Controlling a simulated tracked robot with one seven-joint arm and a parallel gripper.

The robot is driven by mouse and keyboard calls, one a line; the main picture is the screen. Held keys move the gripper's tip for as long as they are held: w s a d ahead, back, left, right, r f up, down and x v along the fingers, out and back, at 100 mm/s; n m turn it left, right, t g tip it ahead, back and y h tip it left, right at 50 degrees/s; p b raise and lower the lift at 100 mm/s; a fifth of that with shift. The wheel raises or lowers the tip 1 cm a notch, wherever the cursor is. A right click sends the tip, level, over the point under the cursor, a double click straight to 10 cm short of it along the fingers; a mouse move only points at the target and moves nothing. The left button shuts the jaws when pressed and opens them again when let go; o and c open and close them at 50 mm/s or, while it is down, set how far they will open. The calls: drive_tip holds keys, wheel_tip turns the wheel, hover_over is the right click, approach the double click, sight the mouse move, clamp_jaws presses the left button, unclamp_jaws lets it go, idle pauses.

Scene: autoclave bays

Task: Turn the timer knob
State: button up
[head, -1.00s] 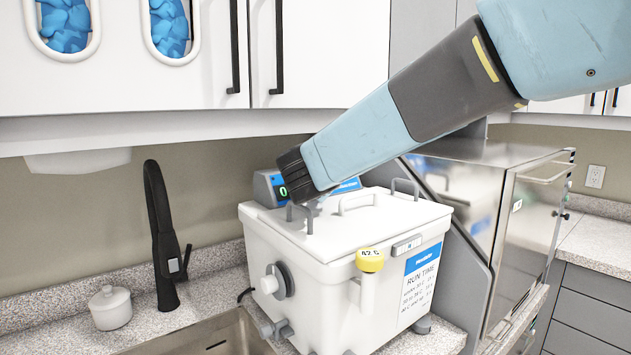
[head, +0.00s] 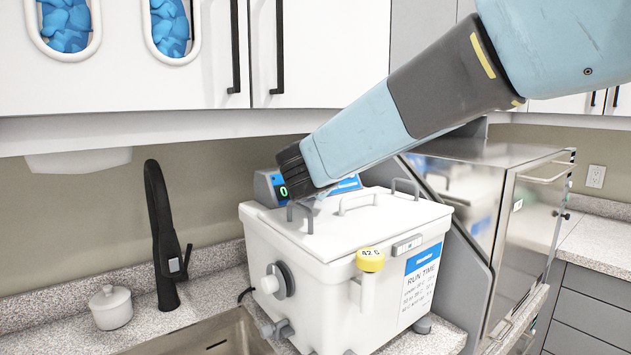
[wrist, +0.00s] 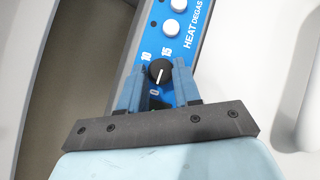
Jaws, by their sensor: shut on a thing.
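The timer knob (wrist: 160,72) is a small black round knob with a white pointer line, on a blue panel marked 0, 10 and 15. In the wrist view its pointer runs up and slightly right, between the 10 and the 15. My gripper (wrist: 158,75) has its two blue fingers on either side of the knob, shut on it. In the head view the knob and fingertips are hidden behind my arm's dark end. The control panel (head: 279,190) with a green digit shows just left of it, on the back of the white bath (head: 300,235).
Two white buttons (wrist: 173,27) sit above the knob by the label HEAT DEGAS. Grey lid handles (head: 358,203) rise in front of the panel. A black faucet (head: 160,230) and a lidded white jar (head: 110,306) stand left. A steel cabinet (head: 480,200) stands right.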

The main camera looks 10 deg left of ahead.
drive_tip(key=shift+d+m, duration=0.1)
drive_tip(key=shift+m, duration=0.2)
drive_tip(key=m+g+h, duration=0.1)
drive_tip(key=m, duration=0.1)
drive_tip(key=m+g+h, duration=0.1)
drive_tip(key=m, duration=0.1)
drive_tip(key=shift+w+r+g, duration=0.2)
drive_tip(key=shift+g, duration=0.1)
drive_tip(key=m+g, duration=0.1)
drive_tip(key=m, duration=0.1)
drive_tip(key=m+g, duration=0.2)
drive_tip(key=shift+w+r, duration=0.1)
drive_tip(key=shift+w, duration=0.1)
drive_tip(key=o, duration=0.8)
drive_tip(key=shift+c, duration=0.2)
drive_tip(key=shift+r, duration=0.15)
